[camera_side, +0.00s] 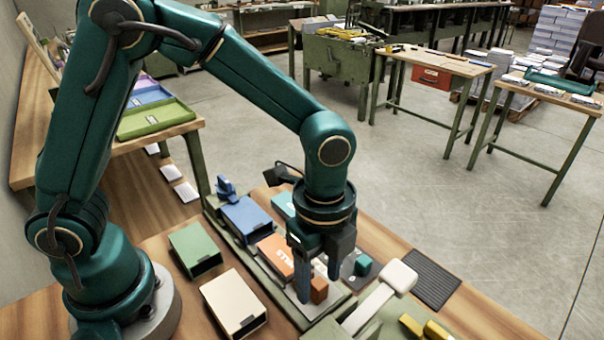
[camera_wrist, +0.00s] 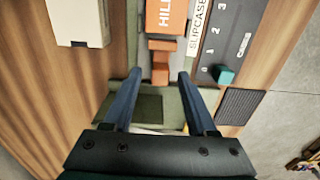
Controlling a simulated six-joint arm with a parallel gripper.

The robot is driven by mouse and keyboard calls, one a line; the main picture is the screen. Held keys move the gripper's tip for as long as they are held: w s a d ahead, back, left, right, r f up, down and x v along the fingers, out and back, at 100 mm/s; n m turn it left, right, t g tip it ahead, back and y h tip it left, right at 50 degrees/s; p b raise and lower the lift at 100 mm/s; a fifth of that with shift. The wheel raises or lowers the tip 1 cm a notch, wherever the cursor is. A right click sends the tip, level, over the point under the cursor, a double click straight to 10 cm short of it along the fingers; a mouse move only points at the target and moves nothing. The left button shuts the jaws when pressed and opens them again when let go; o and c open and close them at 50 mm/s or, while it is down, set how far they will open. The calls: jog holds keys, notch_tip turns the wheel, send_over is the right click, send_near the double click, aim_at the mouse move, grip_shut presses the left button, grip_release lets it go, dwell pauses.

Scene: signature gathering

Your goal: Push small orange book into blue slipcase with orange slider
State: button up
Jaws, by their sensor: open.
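The small orange book (camera_side: 274,252) with white lettering lies flat in the green channel, and its near end also shows in the wrist view (camera_wrist: 166,14). The blue slipcase (camera_side: 246,215) lies beyond the book in the side view; it is out of the wrist view. The orange slider (camera_side: 319,289) is a small block at the near end of the book's lane; in the wrist view it appears as stepped orange pieces (camera_wrist: 160,73). My gripper (camera_side: 320,287) is open and low, with one finger on each side of the slider, apparently with gaps. It also shows in the wrist view (camera_wrist: 159,75).
Green (camera_side: 195,248) and cream (camera_side: 233,302) slipcases lie left of the channel. A numbered dark plate with a teal block (camera_side: 363,265) is to the right. A white-handled lever (camera_side: 398,278), a black ribbed mat (camera_side: 432,277) and yellow pieces (camera_side: 425,329) are nearby.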

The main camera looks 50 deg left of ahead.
grip_shut()
jog(key=shift+s, duration=0.1)
dwell(1.2)
